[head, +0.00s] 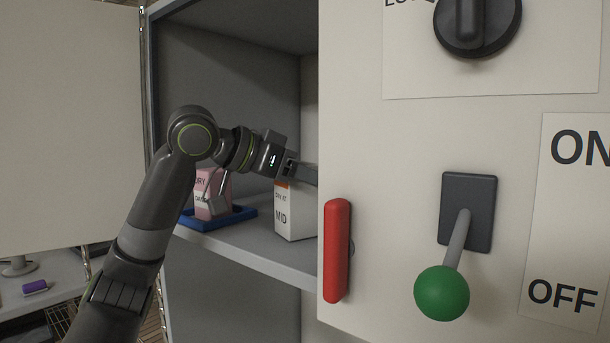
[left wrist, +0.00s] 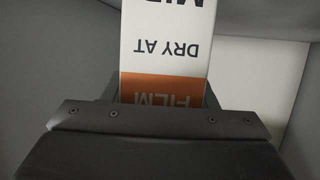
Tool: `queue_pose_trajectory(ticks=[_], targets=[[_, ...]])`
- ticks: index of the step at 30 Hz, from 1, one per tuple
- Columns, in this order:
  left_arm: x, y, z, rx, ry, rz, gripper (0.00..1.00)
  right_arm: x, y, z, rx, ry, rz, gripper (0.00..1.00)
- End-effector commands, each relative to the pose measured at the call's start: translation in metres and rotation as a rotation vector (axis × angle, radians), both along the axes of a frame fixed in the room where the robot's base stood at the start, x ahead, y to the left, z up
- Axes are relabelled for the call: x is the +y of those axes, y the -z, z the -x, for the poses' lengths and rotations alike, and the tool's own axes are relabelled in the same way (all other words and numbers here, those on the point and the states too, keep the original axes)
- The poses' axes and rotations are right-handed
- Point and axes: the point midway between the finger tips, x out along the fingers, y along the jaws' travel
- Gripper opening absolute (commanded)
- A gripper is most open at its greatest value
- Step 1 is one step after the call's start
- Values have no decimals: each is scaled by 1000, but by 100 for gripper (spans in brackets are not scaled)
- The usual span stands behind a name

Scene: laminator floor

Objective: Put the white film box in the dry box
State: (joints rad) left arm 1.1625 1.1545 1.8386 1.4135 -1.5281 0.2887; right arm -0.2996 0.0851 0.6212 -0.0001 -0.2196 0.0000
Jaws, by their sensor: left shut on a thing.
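The white film box (head: 295,217) has an orange band at its top and the words "DRY AT" and "MID". It is upright at the shelf of the open grey cabinet (head: 265,257); I cannot tell whether its base touches the shelf. My left gripper (head: 300,172) reaches in from the left and is shut on the top of the box. In the left wrist view the box (left wrist: 165,50) sits between the fingers, with the orange "FILM" end nearest the gripper. My right gripper is not in view.
A pink box (head: 212,197) stands in a blue tray (head: 222,219) on the shelf, left of the white box. A white panel with a red handle (head: 337,250), a dark knob (head: 476,22) and a green-balled lever (head: 441,293) covers the right side. A purple object (head: 35,287) lies lower left.

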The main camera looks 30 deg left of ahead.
Motion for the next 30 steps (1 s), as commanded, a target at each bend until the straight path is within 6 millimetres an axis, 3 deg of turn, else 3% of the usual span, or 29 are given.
queue_pose_trajectory(ticks=[3,4,9,23,30], targets=[[0,3,0,-1,0,0,21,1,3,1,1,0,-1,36],[0,3,0,0,0,0,55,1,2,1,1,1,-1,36],[0,2,0,0,0,0,74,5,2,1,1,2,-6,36],[0,2,0,0,0,0,74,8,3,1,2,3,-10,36],[7,-3,12,-2,-2,-1,74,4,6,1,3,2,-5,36]])
